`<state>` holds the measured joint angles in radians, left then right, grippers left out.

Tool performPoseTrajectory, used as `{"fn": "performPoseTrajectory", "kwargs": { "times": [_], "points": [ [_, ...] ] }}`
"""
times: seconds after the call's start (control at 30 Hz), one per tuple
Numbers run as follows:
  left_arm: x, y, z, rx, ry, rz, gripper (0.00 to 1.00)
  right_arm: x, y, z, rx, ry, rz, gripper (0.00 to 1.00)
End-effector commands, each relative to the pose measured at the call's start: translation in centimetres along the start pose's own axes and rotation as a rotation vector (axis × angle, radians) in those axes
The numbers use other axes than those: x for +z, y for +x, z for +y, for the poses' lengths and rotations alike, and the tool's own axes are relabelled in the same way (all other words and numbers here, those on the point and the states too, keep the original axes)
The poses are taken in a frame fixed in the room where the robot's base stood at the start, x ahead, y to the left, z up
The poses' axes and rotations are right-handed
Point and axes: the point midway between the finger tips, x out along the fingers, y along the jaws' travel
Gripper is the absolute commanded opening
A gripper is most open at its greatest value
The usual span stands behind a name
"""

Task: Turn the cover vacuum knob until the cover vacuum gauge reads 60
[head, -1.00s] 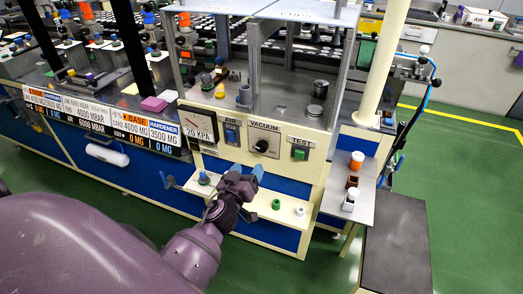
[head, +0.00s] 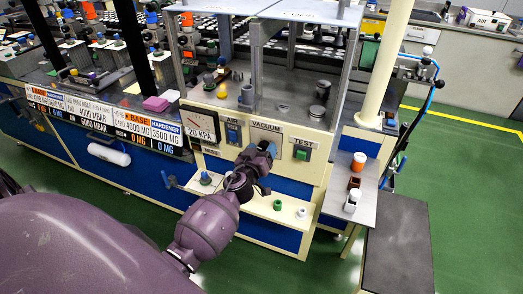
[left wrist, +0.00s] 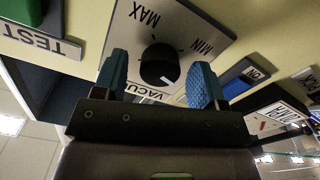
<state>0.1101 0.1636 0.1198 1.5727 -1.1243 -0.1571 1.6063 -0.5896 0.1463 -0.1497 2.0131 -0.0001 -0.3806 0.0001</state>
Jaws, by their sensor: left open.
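The black vacuum knob (left wrist: 160,65) sits on a light plate marked MIN and MAX in the left wrist view. In the head view my left gripper (head: 263,158) hides it, under the VACUUM label. The two blue fingers of my left gripper (left wrist: 160,75) are open, one on either side of the knob in the picture. I cannot tell whether they touch it or how far away it is. A gauge (head: 200,124) left of the knob in the head view shows 20 KPA. My right gripper is not in view.
A blue AIR switch (head: 232,132) is left of the knob and a green TEST button (head: 301,155) is right of it. A shelf (head: 262,206) below holds a green and a white part. A side shelf (head: 340,193) holds small containers.

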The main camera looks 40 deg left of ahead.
Motion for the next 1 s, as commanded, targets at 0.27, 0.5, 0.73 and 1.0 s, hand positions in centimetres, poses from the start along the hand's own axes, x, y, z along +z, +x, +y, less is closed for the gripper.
{"fn": "performPoseTrajectory", "kwargs": {
  "times": [0.27,0.5,0.73,1.0],
  "points": [
    [0.00,-0.03,0.01,0.000,0.000,0.000,0.30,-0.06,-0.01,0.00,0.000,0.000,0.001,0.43],
    [0.01,-0.04,0.00,0.000,0.005,0.000,0.16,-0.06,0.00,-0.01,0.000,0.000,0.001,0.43],
    [0.06,-0.05,-0.01,0.000,0.067,0.000,0.16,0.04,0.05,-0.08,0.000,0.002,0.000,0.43],
    [0.11,-0.07,0.03,0.001,0.259,0.000,0.16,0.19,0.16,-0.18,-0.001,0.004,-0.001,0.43]
  ]
}}
